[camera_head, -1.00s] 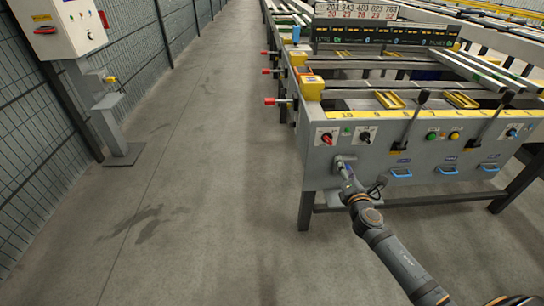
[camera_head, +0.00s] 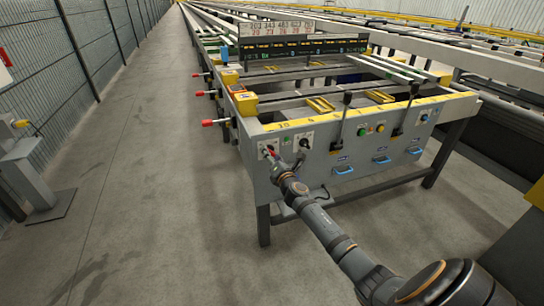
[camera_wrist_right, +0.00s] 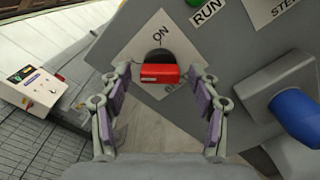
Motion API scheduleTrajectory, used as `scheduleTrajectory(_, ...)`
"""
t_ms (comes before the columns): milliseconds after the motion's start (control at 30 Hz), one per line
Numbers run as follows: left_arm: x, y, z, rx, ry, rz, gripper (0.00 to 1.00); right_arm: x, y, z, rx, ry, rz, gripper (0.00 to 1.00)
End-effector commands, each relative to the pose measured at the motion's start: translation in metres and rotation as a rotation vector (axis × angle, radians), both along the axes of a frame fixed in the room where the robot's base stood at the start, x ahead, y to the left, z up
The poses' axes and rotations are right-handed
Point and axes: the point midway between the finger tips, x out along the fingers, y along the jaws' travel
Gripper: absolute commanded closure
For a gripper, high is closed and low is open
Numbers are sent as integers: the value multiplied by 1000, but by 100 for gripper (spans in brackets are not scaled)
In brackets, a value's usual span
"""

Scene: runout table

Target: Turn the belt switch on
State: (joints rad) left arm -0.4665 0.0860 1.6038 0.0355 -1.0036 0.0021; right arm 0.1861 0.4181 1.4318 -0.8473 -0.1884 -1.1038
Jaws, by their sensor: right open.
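The belt switch (camera_wrist_right: 160,73) has a red handle on a black round base, on a white plate marked ON. In the wrist view the handle lies crosswise between my right gripper's fingers. My right gripper (camera_wrist_right: 160,85) is open, with one finger on each side of the handle and gaps visible on both sides. In the head view my right gripper (camera_head: 274,162) is at the left end of the grey front panel (camera_head: 330,160), where a bit of the red switch (camera_head: 269,150) shows. The plate's lower lettering is partly hidden by the handle. My left gripper is not in view.
A blue knob (camera_wrist_right: 297,115) sits right of the switch in the wrist view. The panel also carries black levers (camera_head: 342,122), a green button (camera_head: 367,130) and blue handles (camera_head: 343,170). Red-tipped rods (camera_head: 209,122) stick out left. The floor aisle (camera_head: 150,170) is clear.

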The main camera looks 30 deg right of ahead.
Motion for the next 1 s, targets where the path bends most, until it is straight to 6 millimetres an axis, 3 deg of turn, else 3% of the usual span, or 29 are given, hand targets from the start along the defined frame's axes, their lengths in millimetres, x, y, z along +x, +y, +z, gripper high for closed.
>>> scheduleTrajectory(200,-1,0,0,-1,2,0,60,0,0,0,0,0,0,39)
scheduleTrajectory(600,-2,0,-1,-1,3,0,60,0,0,0,1,0,0,92)
scheduleTrajectory(1000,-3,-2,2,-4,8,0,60,0,0,-1,88,-20,-1,92)
